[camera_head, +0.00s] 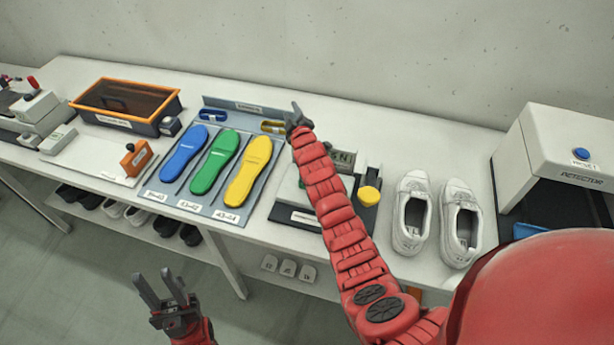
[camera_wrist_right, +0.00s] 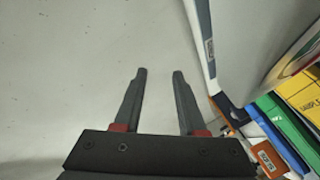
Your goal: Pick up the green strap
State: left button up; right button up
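I cannot make out a green strap in either view. On the back of the grey insole board (camera_head: 232,218) lie a blue strap (camera_head: 213,115) and a yellow strap (camera_head: 272,127); the space between them looks bare. My right gripper (camera_head: 297,115) is at the board's back right corner, just right of the yellow strap. In the right wrist view my right gripper (camera_wrist_right: 160,72) has its two fingers apart with nothing between them. My left gripper (camera_head: 152,274) is open and empty, low in front of the table.
Blue, green (camera_head: 215,162) and yellow insoles lie on the board. An orange-rimmed bin (camera_head: 125,100) stands at the back left. White shoes (camera_head: 411,212) and a detector (camera_head: 562,150) stand to the right. My right arm crosses over a small machine. The wall is close behind the table.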

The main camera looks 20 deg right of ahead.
jog(key=w+d+r+g+h, duration=0.1)
jog(key=d+g+h, duration=0.1)
jog(key=d+g, duration=0.2)
jog(key=s+a+r+g+y+p, duration=0.1)
jog(key=s+r+g, duration=0.1)
jog(key=s+g, duration=0.25)
jog(key=s+r+n+g+y+p, duration=0.1)
jog(key=s+r+g, duration=0.1)
jog(key=s+g, duration=0.3)
jog(key=s+a+r+g+y, duration=0.1)
jog(key=s+r+g, duration=0.15)
jog(key=s, duration=0.45)
jog(key=f+b, duration=0.3)
jog(key=f, duration=1)
jog(key=shift+a, duration=0.2)
jog(key=f+p, duration=0.1)
jog(key=s+f+p, duration=0.1)
jog(key=p, duration=0.1)
jog(key=shift+a+f+g, duration=0.1)
jog(key=shift+f+g, duration=0.2)
notch_tip(320, 180, down, 2)
jog(key=shift+w+p, duration=0.15)
jog(key=shift+p, duration=0.15)
jog(key=shift+w+f, duration=0.1)
jog(key=shift+f, duration=0.2)
grip_shut()
